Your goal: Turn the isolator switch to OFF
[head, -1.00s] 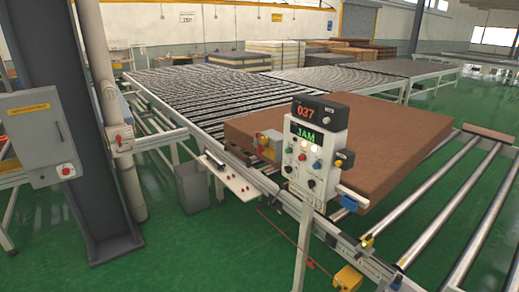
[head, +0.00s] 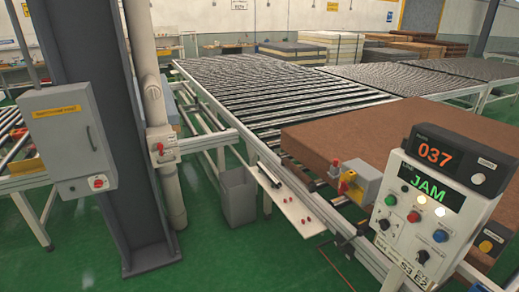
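A grey cabinet (head: 65,125) with a yellow label hangs on the dark column at left, and a red rotary switch (head: 98,182) sits at its lower right corner. A small grey box (head: 362,184) with a yellow-and-red switch (head: 345,180) stands beside the brown mattress. A small pale box with a red knob (head: 160,148) is by the pipe. I cannot tell from the picture which is the isolator, and the switch positions are too small to read. Neither of my grippers is in view.
A control panel (head: 428,215) reading 037 and JAM stands at right before a brown mattress (head: 400,135) on the roller conveyor (head: 260,95). A grey bin (head: 238,195) and white shelf (head: 298,210) are at centre. Green floor (head: 220,255) is open in front.

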